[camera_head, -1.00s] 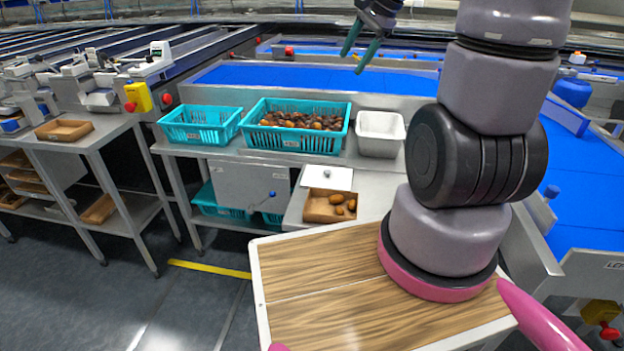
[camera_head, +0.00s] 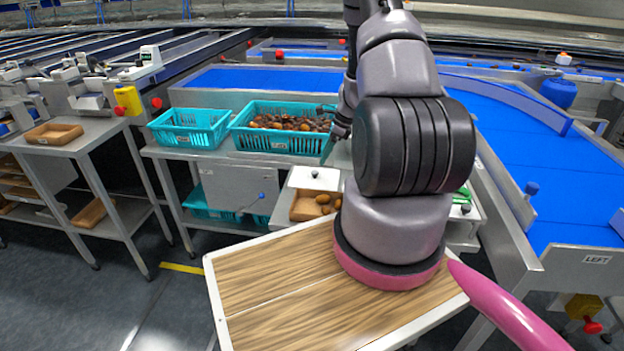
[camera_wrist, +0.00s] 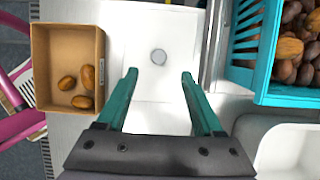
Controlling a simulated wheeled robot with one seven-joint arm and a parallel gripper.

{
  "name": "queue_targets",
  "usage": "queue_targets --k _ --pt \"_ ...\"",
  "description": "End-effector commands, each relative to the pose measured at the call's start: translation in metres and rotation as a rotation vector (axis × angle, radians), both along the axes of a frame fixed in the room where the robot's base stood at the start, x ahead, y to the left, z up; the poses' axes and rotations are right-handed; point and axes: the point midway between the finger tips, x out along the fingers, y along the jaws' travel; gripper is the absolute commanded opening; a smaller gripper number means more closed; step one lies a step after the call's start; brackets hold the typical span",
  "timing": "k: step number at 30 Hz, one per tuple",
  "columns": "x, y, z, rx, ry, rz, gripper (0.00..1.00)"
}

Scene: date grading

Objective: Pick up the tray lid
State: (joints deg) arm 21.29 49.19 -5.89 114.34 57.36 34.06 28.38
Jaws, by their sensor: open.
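The tray lid (camera_head: 325,178) is a flat white square with a small round grey knob. It lies on the steel bench, just behind the cardboard tray. In the wrist view the lid (camera_wrist: 140,50) fills the middle, with its knob (camera_wrist: 159,57) beyond and between my fingertips. My gripper (camera_wrist: 160,75) is open and empty, its two teal fingers pointing at the lid. In the head view my gripper (camera_head: 328,143) is above the lid's far side, partly hidden by my arm. The brown tray (camera_wrist: 68,45) beside the lid holds several dates, its near part hidden by my arm in the head view.
A teal crate of dates (camera_head: 240,140) and an empty teal crate (camera_head: 160,132) stand behind the lid. A white bin (camera_wrist: 290,140) is close to my gripper at right. A side table (camera_head: 85,148) stands at left.

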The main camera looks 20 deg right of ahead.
Motion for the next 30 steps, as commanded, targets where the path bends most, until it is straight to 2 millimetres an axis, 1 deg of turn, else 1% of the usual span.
queue_targets --k 1,3,8,11,15,18,21,26,27,29,30 --pt "0.002 0.003 -0.008 0.001 0.001 0.002 0.68" --pt "0.004 0.005 -0.016 0.001 0.001 0.0 0.68" --pt "0.006 0.009 -0.025 0.001 0.0 0.002 0.68" --pt "0.008 0.014 -0.036 0.0 0.0 0.001 0.68" --pt "0.012 0.023 -0.056 0.0 0.001 0.004 0.68" --pt "0.015 0.027 -0.066 0.001 0.0 0.002 0.68" --pt "0.016 0.028 -0.07 -0.001 -0.001 0.003 0.68" --pt "0.016 0.028 -0.07 -0.001 -0.002 0.003 0.68" --pt "0.016 0.028 -0.07 -0.001 -0.002 0.002 0.64" --pt "0.016 0.028 -0.07 -0.001 -0.002 0.003 0.41" --pt "0.016 0.028 -0.069 -0.001 -0.002 0.002 0.26"
